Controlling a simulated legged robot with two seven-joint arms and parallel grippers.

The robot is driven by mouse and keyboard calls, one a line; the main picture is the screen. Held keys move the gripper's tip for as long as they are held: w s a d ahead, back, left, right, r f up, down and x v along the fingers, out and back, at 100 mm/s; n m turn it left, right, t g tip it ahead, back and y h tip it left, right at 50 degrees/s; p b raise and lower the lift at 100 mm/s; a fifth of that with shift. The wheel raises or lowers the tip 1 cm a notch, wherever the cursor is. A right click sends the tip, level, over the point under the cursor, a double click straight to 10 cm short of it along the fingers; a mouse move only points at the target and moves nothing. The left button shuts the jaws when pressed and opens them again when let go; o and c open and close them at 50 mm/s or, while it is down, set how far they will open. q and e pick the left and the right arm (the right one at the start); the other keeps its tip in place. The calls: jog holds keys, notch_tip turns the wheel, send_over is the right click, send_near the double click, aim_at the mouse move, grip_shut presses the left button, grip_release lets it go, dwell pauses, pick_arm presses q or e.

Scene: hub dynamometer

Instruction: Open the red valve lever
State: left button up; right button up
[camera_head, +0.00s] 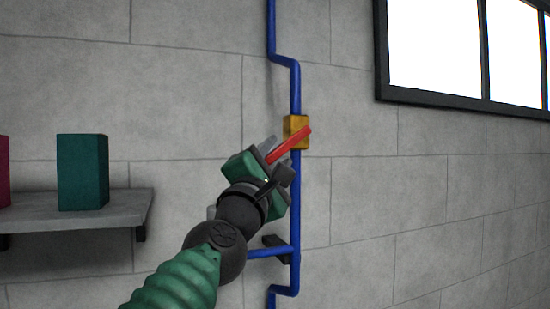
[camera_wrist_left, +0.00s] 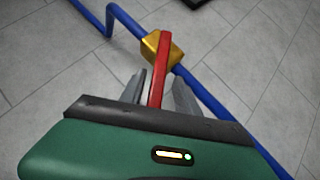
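The red valve lever (camera_head: 294,142) slants down and left from the yellow valve block (camera_head: 296,120) on the blue wall pipe. In the left wrist view the lever (camera_wrist_left: 162,64) runs from the yellow block (camera_wrist_left: 168,50) back between the two grey fingers. My left gripper (camera_head: 277,154) is at the lever's free end with its fingers (camera_wrist_left: 160,92) apart, one on each side. The left finger in that view is close to the lever; a gap shows on the other side. The lever's near end is hidden by the gripper body. My right gripper is not in view.
The blue pipe (camera_head: 296,215) runs up the grey block wall, with a side branch below my gripper. A shelf (camera_head: 110,215) at left holds a teal box (camera_head: 82,172) and part of a magenta one. A window (camera_head: 435,50) is at upper right.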

pick_arm(q)
jog(key=shift+s, duration=0.1)
jog(key=b+v, duration=0.8)
jog(key=v, duration=0.8)
jog(key=shift+s+f+b, duration=0.25)
jog(key=shift+b, duration=0.05)
jog(key=shift+c, duration=0.2)
